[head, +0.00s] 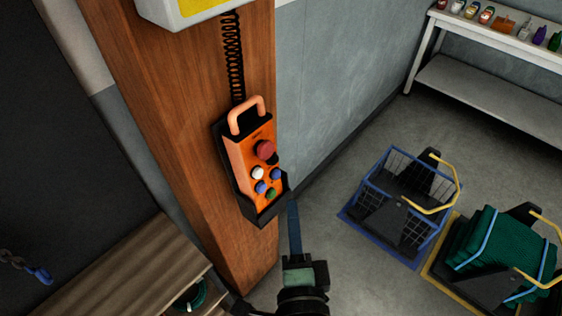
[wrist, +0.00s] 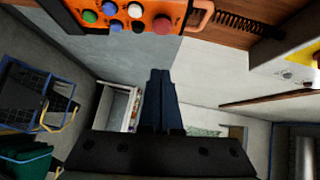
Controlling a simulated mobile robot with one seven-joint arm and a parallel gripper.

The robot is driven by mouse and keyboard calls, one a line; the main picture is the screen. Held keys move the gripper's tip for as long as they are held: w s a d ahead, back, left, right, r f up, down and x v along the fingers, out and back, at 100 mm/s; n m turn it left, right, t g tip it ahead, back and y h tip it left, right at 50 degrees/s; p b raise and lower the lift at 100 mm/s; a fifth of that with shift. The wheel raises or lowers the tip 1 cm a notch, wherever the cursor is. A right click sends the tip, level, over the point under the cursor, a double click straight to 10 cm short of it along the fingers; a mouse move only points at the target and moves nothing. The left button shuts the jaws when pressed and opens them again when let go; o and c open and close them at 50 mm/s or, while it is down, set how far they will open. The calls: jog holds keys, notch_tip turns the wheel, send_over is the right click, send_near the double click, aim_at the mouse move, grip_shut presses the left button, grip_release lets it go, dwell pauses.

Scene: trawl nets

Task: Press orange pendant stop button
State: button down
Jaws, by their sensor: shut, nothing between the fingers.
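The orange pendant (head: 245,158) sits in a black holder on a wooden post, with a pink-orange handle on top and a coiled black cord above. Its large red button (head: 265,150) is above several smaller white, blue and green buttons. My gripper (head: 293,204) is shut and empty, below and right of the pendant in the head view, apart from the buttons as far as I can see. In the wrist view the shut fingers (wrist: 158,74) point up the picture, and the pendant (wrist: 120,8) shows at the top edge, with the red button (wrist: 162,24) near the fingertips' line.
The wooden post (head: 190,110) carries the pendant. A blue wire basket (head: 368,228) and a yellow-edged one with green net (head: 440,268) stand on the floor at right. A shelf table (head: 480,85) with bottles is at the back right. Wooden planks (head: 120,278) lie at lower left.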

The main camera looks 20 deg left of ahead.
jog(key=p, duration=0.4)
send_near(272, 149)
jog(key=w+d, duration=0.2)
jog(key=w, duration=0.2)
jog(key=shift+w+a+f+p, duration=0.1)
jog(key=shift+w+a+p, duration=0.15)
jog(key=shift+a, duration=0.5)
jog(key=shift+w+a+f+p, duration=0.15)
jog(key=shift+w+a+p, duration=0.15)
jog(key=shift+a, duration=0.4)
jog(key=shift+w+a+f+p, duration=0.15)
jog(key=shift+a+p, duration=0.1)
jog(key=shift+a, duration=0.5)
